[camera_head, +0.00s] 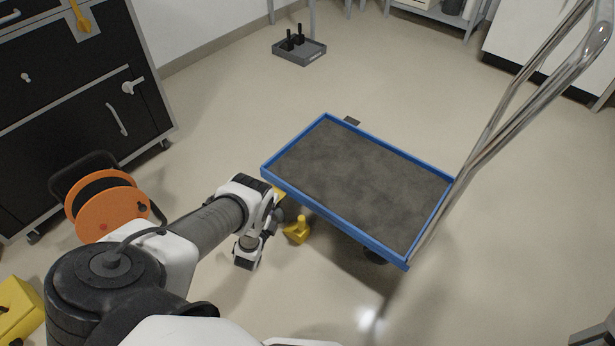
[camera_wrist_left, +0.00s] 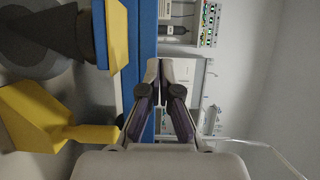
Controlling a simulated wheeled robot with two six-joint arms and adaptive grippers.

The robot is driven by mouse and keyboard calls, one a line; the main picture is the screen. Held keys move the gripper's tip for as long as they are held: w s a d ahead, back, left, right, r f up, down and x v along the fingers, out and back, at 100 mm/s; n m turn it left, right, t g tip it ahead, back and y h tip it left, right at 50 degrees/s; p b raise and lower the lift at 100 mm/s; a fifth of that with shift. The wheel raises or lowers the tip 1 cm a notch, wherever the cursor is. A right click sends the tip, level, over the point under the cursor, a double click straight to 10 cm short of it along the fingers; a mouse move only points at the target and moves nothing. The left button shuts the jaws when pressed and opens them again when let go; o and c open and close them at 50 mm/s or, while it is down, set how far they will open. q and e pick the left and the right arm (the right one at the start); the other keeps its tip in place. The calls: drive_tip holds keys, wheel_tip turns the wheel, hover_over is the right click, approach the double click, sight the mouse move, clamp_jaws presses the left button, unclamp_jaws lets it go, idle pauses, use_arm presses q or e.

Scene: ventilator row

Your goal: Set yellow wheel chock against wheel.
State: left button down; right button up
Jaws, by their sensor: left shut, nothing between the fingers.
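The yellow wheel chock (camera_head: 297,230) stands on the floor beside the near left corner of the blue-rimmed cart (camera_head: 336,217). In the left wrist view the chock (camera_wrist_left: 38,115) has a stubby handle and lies at the lower left. A dark wheel (camera_wrist_left: 25,45) under a yellow plate (camera_wrist_left: 118,35) is close beside it; I cannot tell whether they touch. My left gripper (camera_head: 278,214) is at the cart's corner, next to the chock. In the wrist view the gripper's fingers (camera_wrist_left: 160,68) are together and empty, apart from the chock. My right gripper is not in view.
An orange cable reel (camera_head: 104,207) stands by the black cabinet (camera_head: 75,100) at left. A yellow object (camera_head: 18,312) is at the lower left. The cart's metal handle (camera_head: 500,125) rises at right. A grey tray (camera_head: 300,52) lies at the back.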

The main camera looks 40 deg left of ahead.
use_arm(q)
drive_tip(key=b, duration=0.2)
hover_over(300, 239)
drive_tip(key=w+d, duration=0.1)
drive_tip(key=d, duration=0.2)
drive_tip(key=f+b, duration=0.3)
drive_tip(key=f, duration=0.2)
drive_tip(key=f+b, duration=0.3)
drive_tip(key=f, duration=0.2)
drive_tip(key=f+b, duration=0.3)
drive_tip(key=f, duration=0.2)
drive_tip(key=shift+d+f, duration=0.2)
drive_tip(key=shift+d, duration=0.1)
drive_tip(key=shift+a+r, duration=0.2)
drive_tip(key=shift+a, duration=0.3)
drive_tip(key=shift+a, duration=0.15)
drive_tip(key=shift+s+a+b, duration=0.1)
drive_tip(key=shift+a+b, duration=0.2)
drive_tip(key=shift+a, duration=1.05)
